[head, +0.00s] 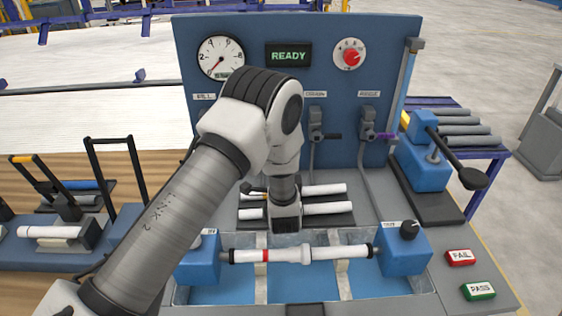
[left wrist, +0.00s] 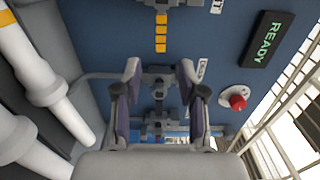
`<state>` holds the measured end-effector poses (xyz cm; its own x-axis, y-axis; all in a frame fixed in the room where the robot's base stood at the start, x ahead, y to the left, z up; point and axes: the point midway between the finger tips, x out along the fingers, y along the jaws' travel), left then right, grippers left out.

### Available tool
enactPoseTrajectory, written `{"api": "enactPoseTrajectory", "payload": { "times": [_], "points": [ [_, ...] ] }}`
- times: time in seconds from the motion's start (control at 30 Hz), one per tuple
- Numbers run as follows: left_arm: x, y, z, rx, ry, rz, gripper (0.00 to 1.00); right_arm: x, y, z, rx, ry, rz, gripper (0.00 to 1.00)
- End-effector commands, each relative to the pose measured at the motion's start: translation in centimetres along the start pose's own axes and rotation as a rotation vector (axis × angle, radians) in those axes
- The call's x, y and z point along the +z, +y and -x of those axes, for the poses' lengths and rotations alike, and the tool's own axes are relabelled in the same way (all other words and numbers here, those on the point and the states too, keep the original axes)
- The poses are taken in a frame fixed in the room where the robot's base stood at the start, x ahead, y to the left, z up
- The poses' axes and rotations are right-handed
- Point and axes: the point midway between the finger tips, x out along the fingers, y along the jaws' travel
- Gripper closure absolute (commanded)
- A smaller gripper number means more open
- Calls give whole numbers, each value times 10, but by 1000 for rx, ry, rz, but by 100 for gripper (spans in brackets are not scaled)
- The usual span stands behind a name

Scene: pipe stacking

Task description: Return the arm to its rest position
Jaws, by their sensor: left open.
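My left arm (head: 165,220) reaches in from the left in the head view, bent in front of the blue panel. Its wrist end stands over the rack behind the trough, and the fingers cannot be made out there. In the left wrist view my left gripper (left wrist: 158,78) is open and empty, its two dark fingers apart and facing the blue panel (left wrist: 195,85). A white pipe with a red band (head: 300,254) lies across the trough between two blue clamp blocks. The gripper is apart from it. My right gripper is not in view.
White pipes (head: 325,190) lie on the dark rack behind the trough (head: 300,295). The panel carries a gauge (head: 220,57), a READY display (head: 289,54) and a red knob (head: 351,56). A black-handled blue lever (head: 430,160) and FAIL (head: 461,257) and PASS (head: 478,291) buttons are at right.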

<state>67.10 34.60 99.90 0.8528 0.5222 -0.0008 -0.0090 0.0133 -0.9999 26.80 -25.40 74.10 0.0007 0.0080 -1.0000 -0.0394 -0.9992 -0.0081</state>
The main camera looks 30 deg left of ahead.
Motion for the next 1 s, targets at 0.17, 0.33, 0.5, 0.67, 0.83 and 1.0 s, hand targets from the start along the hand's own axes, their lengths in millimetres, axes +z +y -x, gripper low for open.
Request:
{"api": "enactPoseTrajectory", "payload": {
  "times": [0.17, 0.33, 0.5, 0.67, 0.83, 1.0],
  "points": [
    [0, 0, 13, -1, 0, 0, 59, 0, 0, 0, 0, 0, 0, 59],
    [0, 0, 13, -1, -1, 0, 59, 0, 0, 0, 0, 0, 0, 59],
    [0, 0, 12, -1, 0, 0, 59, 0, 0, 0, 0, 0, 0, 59],
    [0, -8, 12, -1, -1, 0, 59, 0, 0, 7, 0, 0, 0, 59],
    [1, -45, 12, -1, -1, 0, 59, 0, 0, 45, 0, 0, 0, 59],
    [2, -73, 12, -1, -1, -1, 59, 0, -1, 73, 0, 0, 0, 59]
  ]
}}
